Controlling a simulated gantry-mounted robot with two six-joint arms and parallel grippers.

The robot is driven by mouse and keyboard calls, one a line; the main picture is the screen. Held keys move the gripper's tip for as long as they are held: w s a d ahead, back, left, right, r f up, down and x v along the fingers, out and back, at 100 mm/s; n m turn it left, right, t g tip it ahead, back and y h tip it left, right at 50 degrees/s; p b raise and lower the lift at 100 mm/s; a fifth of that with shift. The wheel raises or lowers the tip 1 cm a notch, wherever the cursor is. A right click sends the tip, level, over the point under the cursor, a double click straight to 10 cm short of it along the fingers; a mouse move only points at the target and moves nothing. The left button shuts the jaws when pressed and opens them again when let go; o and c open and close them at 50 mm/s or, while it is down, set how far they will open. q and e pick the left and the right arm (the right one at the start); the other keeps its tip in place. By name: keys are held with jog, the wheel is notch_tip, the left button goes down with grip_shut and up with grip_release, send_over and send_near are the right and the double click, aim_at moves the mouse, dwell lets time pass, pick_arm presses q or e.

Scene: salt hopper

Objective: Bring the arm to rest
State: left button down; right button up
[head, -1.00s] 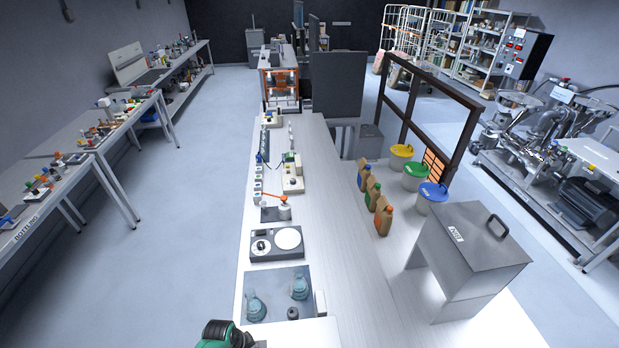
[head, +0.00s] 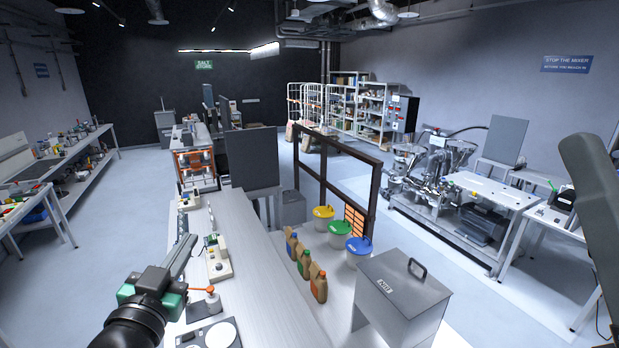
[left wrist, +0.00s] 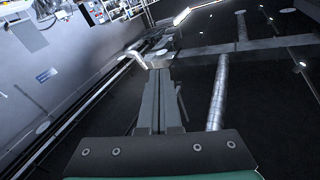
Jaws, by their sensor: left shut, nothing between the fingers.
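My left gripper (head: 188,240) is raised over the near part of the long bench (head: 252,265) in the head view, its fingers pointing up and away. Its two fingers lie together with nothing between them, and they also show shut in the left wrist view (left wrist: 160,78). That view faces the dark ceiling, so the gripper points upward. It appears clear of the things on the bench. My right gripper is not in view.
A grey hopper (head: 390,300) labelled salt stands right of the bench. Open floor lies beyond.

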pick_arm(q)
jog(key=s+d+r+n+t+h, duration=0.2)
jog(key=s+r+t, duration=0.6)
jog(key=s+r, duration=1.4)
jog(key=shift+d+r+t+p, duration=0.4)
jog(key=shift+d+r, duration=0.25)
jog(key=shift+d, duration=0.15)
jog(key=shift+s, duration=0.1)
